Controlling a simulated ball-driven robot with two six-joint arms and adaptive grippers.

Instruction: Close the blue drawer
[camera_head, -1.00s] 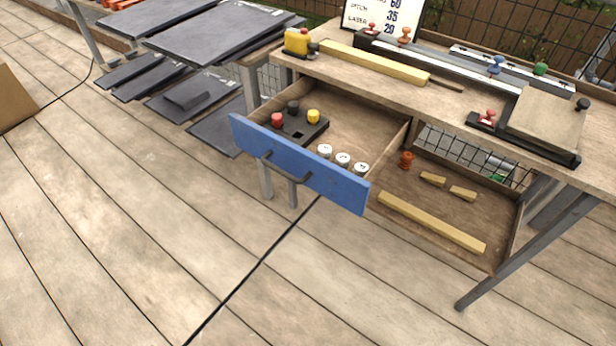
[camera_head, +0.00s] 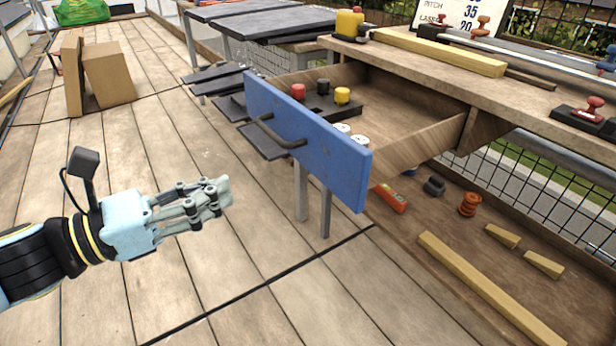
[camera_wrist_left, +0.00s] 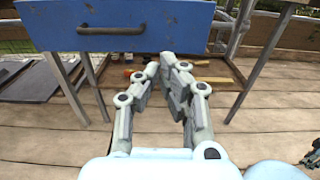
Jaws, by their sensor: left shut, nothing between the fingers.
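The blue drawer (camera_head: 310,140) stands pulled out from the wooden workbench (camera_head: 545,98), with a dark bar handle (camera_head: 280,134) on its front. Inside lie a dark tray with red, black and yellow knobs (camera_head: 325,100) and white-topped round pieces (camera_head: 350,134). My left gripper (camera_head: 222,193) is shut and empty, in front of the drawer and to its left, apart from it. In the left wrist view the drawer front (camera_wrist_left: 120,22) and handle (camera_wrist_left: 111,30) show ahead of and above the fingers (camera_wrist_left: 172,72).
A lower shelf (camera_head: 440,210) under the bench holds an orange-red tool, a red spool and wooden pieces. Dark panels (camera_head: 260,25) lie on a stand behind the drawer. Cardboard boxes (camera_head: 105,75) stand far left. The deck before the drawer is clear.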

